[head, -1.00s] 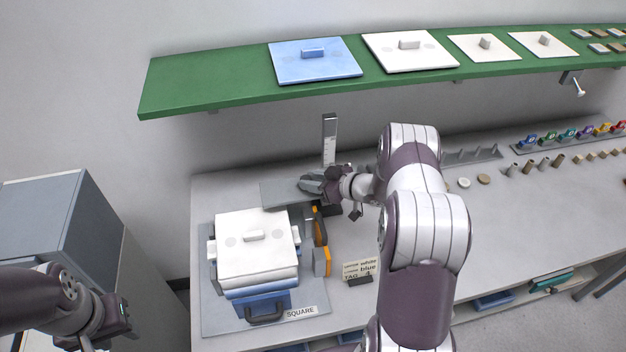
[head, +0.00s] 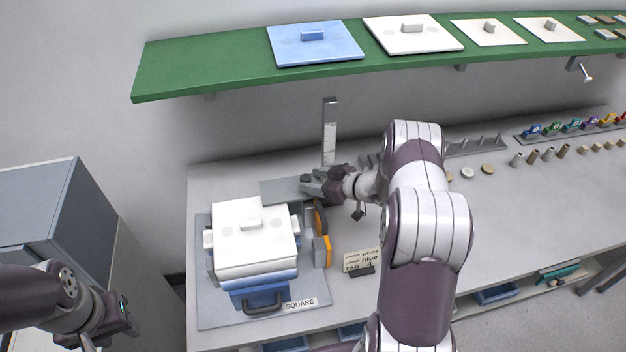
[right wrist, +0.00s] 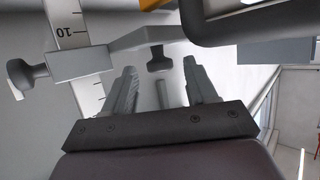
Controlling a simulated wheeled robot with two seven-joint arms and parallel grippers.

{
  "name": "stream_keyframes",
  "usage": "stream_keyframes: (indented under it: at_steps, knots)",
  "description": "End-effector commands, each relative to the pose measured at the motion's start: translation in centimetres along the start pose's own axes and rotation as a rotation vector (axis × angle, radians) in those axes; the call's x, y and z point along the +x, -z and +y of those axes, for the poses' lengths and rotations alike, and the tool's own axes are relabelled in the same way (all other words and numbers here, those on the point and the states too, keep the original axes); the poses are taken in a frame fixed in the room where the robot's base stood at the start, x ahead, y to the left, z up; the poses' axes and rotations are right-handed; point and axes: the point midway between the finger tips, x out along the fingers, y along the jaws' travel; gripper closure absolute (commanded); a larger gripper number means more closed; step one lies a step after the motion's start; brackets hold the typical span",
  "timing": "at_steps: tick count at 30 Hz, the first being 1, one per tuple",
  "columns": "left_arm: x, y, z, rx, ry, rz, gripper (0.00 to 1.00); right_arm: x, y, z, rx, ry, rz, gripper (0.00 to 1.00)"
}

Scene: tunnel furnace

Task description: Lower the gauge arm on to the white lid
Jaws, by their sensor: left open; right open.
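The white lid (head: 228,246) lies on top of a white and blue stack with a small white handle, at the left of the bench. The grey gauge arm (head: 278,191) reaches out flat behind the lid from an upright scale post (head: 330,135); it appears above the lid's level. My right gripper (head: 312,187) is open at the gauge arm, near the post. In the right wrist view its parted fingers (right wrist: 160,88) sit just below the gauge arm (right wrist: 140,40), with a small dark knob between them; contact is unclear. My left gripper (head: 118,315) is open, away at lower left.
A green shelf (head: 200,80) with blue and white lids hangs above. An orange-and-black clamp (head: 322,245) stands right of the stack, with a tag card (head: 360,262) beyond. A grey cabinet (head: 50,210) is at left. Small pegs and discs line the bench at right.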

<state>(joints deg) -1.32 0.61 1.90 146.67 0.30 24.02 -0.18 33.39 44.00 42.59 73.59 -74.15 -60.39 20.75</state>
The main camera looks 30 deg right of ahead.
Motion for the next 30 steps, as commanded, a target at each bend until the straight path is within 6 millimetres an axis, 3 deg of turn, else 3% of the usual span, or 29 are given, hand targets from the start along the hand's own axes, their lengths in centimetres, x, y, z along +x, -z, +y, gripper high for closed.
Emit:
stream_keyframes:
  at_steps: [9, 13, 18, 30]
  knots:
    - [2.6, -0.3, 0.0, 0.0, 0.0, 0.0, 0.59, -8.1, -0.4, 0.2, 0.0, -0.007, 0.002, 0.43]
    - [3.0, -0.4, 0.0, 0.0, 0.0, 0.0, 0.59, -10.5, -0.2, 0.1, 0.0, -0.005, 0.002, 0.43]
    - [3.1, -0.4, 0.0, 0.0, 0.0, 0.0, 0.59, -11.7, -0.1, 0.0, 0.0, -0.002, 0.001, 0.43]
    - [3.1, -0.4, 0.0, 0.0, 0.0, 0.0, 0.59, -11.7, -0.1, 0.0, 0.001, -0.001, 0.001, 0.43]
